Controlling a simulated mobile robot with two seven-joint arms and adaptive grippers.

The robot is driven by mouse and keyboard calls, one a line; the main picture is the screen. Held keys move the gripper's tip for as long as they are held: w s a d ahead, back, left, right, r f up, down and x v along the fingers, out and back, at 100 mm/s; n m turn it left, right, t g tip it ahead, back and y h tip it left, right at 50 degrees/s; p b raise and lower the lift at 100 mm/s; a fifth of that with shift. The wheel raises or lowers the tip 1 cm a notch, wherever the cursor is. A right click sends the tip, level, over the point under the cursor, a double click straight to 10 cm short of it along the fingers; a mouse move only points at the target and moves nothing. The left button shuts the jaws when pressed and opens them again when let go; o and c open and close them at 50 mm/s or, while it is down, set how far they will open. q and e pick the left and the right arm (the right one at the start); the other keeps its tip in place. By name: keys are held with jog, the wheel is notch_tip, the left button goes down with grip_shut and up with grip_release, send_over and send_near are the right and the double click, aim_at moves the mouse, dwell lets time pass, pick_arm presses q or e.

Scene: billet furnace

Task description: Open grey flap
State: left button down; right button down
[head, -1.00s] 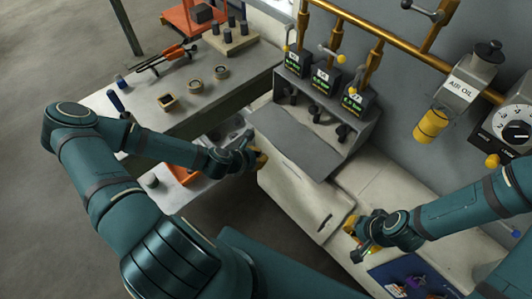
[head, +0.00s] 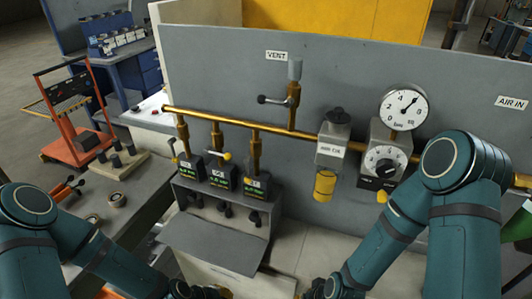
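A flat grey plate (head: 213,243), which looks like the grey flap, sticks out in front of the grey box with the dark knobs (head: 215,204). It slopes slightly, and its near edge hangs over the pale cabinet (head: 200,271). My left gripper (head: 214,292) is at the bottom edge of the view, below and in front of the plate. It is mostly cut off, so I cannot tell its opening. My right gripper (head: 316,290) is also at the bottom edge, right of the plate and apart from it. Its fingers are too cut off to judge.
A brass pipe (head: 235,122) with valves runs along the grey wall panel (head: 350,110) above the box. An air oil unit (head: 330,150), a gauge (head: 404,108) and a dial box (head: 384,160) hang to the right. A bench (head: 110,215) stands left, beside an orange trolley (head: 75,120).

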pick_arm(q)
jog(key=s+m, duration=0.1)
jog(key=m, duration=0.2)
jog(key=d+r+m+g+y, duration=0.1)
jog(key=m, duration=0.3)
jog(key=s+m, duration=0.1)
jog(key=m, duration=0.2)
jog(key=shift+s+d+r+m+g+y, duration=0.3)
jog(key=shift+d+r+g, duration=0.1)
jog(key=c, duration=1.3)
grip_release()
jog(key=shift+s+r+m, duration=0.1)
jog(key=shift+m, duration=0.5)
jog(key=shift+c, duration=0.2)
jog(key=n+t+h+b, duration=0.4)
jog(key=n+t+b, duration=0.65)
jog(key=t, duration=1.05)
send_near(212, 245)
jog(key=shift+n+h, duration=0.4)
jog(key=shift+n, duration=0.45)
jog(key=w+p, duration=0.1)
jog(key=w, duration=0.1)
jog(key=w+r, duration=0.1)
jog(key=w, duration=0.1)
jog(key=shift+a+p, duration=0.2)
jog(key=shift+p, duration=0.2)
